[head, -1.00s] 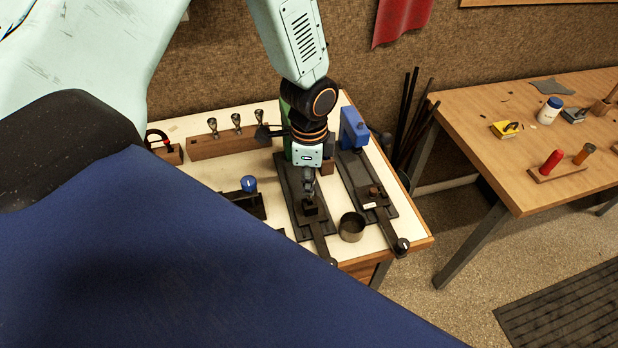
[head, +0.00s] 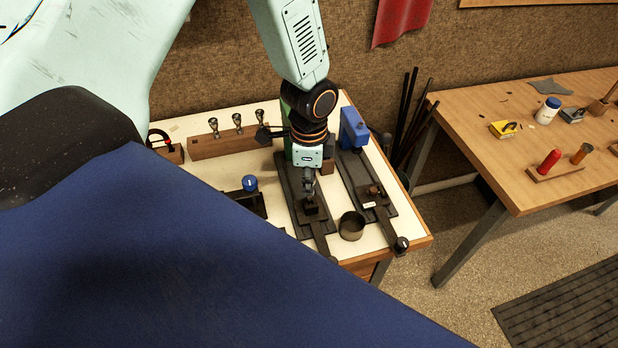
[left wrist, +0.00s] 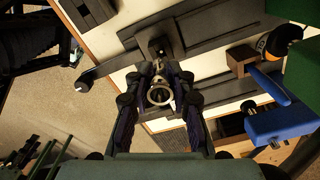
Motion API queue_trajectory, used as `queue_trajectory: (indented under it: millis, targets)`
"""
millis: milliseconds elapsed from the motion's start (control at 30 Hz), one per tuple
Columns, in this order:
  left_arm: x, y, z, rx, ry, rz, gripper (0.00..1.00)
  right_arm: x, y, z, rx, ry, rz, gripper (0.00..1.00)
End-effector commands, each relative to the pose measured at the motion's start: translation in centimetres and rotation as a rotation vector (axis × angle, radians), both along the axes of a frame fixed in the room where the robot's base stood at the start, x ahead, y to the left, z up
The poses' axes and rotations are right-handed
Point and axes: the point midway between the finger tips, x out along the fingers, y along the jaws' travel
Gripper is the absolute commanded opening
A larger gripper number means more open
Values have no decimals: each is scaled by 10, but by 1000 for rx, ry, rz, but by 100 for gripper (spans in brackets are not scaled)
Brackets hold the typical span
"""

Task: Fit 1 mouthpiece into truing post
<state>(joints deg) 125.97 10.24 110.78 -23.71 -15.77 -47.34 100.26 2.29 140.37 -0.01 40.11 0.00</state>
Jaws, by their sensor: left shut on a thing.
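My left gripper (head: 309,187) is shut on a mouthpiece and points down over the dark fixture in front of the green column. In the left wrist view the mouthpiece's round silver rim (left wrist: 160,94) shows between the fingers. A small dark block (head: 312,209) on that fixture, perhaps the truing post, is directly below the fingertips. I cannot tell whether the mouthpiece is seated in it, since the gripper hides the lower end. Other mouthpieces (head: 237,121) stand upright in a wooden rack (head: 225,146) at the back left. My right gripper is not in view.
A second dark fixture with a blue head (head: 353,128) stands to the right. A metal cup (head: 351,226) sits between the fixtures near the bench's front. A blue knob (head: 250,183) is to the left. A second wooden table (head: 510,150) stands across a gap.

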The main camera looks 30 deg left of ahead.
Motion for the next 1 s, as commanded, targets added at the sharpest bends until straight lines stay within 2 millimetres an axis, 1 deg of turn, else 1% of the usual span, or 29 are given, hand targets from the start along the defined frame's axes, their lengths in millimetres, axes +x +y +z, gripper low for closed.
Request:
queue_trajectory:
  millis: [233,567,1000]
  targets:
    - [1,-1,1,0,-1,0,0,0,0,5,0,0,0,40]
    - [1,-1,-1,0,-1,0,0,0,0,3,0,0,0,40]
    - [1,0,-10,0,0,0,0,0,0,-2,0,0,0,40]
